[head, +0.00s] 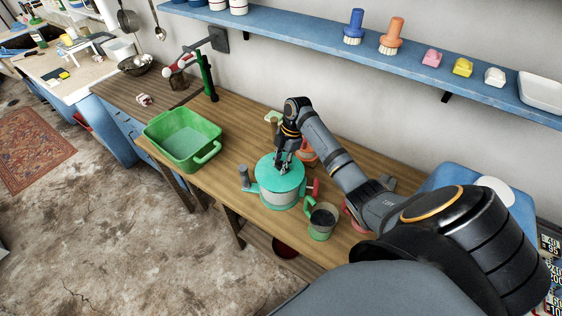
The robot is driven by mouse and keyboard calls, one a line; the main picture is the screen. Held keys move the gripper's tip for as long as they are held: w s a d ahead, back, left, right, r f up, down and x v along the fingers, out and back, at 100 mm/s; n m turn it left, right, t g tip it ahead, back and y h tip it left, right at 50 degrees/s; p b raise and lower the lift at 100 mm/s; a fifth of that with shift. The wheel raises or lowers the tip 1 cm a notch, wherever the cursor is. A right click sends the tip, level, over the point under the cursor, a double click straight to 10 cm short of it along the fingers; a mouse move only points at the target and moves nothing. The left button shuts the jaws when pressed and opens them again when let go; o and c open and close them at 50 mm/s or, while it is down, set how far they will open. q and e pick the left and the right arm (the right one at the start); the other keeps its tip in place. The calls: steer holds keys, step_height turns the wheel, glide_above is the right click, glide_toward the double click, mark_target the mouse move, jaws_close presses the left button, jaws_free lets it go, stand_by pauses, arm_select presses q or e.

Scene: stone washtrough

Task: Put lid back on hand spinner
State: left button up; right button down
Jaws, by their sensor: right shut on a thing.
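The hand spinner (279,196) is a grey and turquoise round tub with a side handle, on the wooden bench near its front edge. Its turquoise lid (262,170) is over the top of the tub. My right gripper (283,170) points down at the middle of the lid and is shut on it, probably at a knob that the fingers hide. I cannot tell whether the lid is fully seated or just above the rim. My left gripper is not in view.
A green basin (183,139) stands on the bench to the left. A grey-green mug (321,220) stands close at the spinner's right, and an orange item (308,152) is behind it. A blue shelf (330,38) with brushes runs above. The bench between basin and spinner is clear.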

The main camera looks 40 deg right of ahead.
steer(key=c, duration=0.9)
jaws_free()
steer(key=shift+c, duration=0.2)
steer(key=o, duration=0.5)
step_height(320, 180, up, 7)
steer(key=p, duration=0.6)
steer(key=shift+r+p, duration=0.1)
steer(key=shift+p, duration=0.3)
